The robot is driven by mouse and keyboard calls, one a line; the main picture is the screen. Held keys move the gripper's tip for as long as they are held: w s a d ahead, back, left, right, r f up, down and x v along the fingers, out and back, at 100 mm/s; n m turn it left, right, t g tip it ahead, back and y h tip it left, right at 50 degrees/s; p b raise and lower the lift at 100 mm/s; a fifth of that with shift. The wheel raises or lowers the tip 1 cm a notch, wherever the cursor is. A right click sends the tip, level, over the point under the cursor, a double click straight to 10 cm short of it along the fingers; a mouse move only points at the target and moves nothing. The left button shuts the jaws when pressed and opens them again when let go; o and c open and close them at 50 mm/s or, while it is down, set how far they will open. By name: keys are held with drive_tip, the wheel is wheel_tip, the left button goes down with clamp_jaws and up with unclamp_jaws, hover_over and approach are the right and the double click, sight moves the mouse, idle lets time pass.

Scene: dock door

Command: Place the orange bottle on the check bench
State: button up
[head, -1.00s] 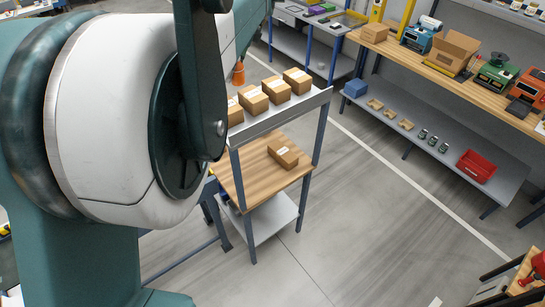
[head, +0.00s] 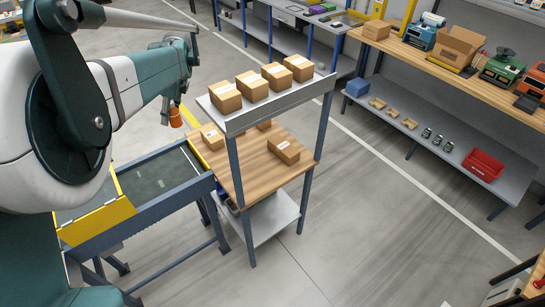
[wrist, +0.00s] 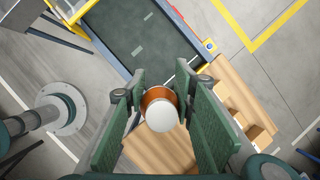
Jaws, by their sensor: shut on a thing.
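My gripper (wrist: 160,98) is shut on the orange bottle (wrist: 158,94), which shows a round pale top between the two green finger pads in the wrist view. In the head view the orange bottle (head: 176,118) hangs below the end of my arm, beside the upper shelf's left end. A wooden-topped bench (head: 236,178) stands under that shelf; it seems to be the check bench. In the wrist view the wooden top (wrist: 160,150) shows beneath and beyond the bottle, apart from it.
Several cartons (head: 252,86) line the raised shelf (head: 240,119), and a carton (head: 284,149) lies on the wooden top. A dark-belted conveyor (head: 160,175) with yellow guards adjoins the bench's left side. The wood's front part is clear.

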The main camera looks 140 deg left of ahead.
drive_tip(key=w+d+b+x, duration=0.1)
drive_tip(key=w+b+x, duration=0.1)
drive_tip(key=x, duration=0.8)
drive_tip(key=w+d+b+x, duration=0.1)
drive_tip(key=b+x, duration=0.4)
drive_tip(key=x, duration=0.6)
drive_tip(key=shift+w+d, duration=0.4)
drive_tip(key=shift+d, duration=0.2)
drive_tip(key=shift+f, duration=0.15)
approach(166, 177)
drive_tip(key=shift+s+d+f, duration=0.15)
drive_tip(key=shift+s+d, duration=0.45)
drive_tip(key=shift+d, duration=0.15)
drive_tip(key=shift+f+b, duration=0.45)
drive_tip(key=shift+f, duration=1.4)
drive_tip(key=shift+f, duration=0.15)
drive_tip(key=o, duration=0.9)
drive_tip(key=shift+o, duration=0.2)
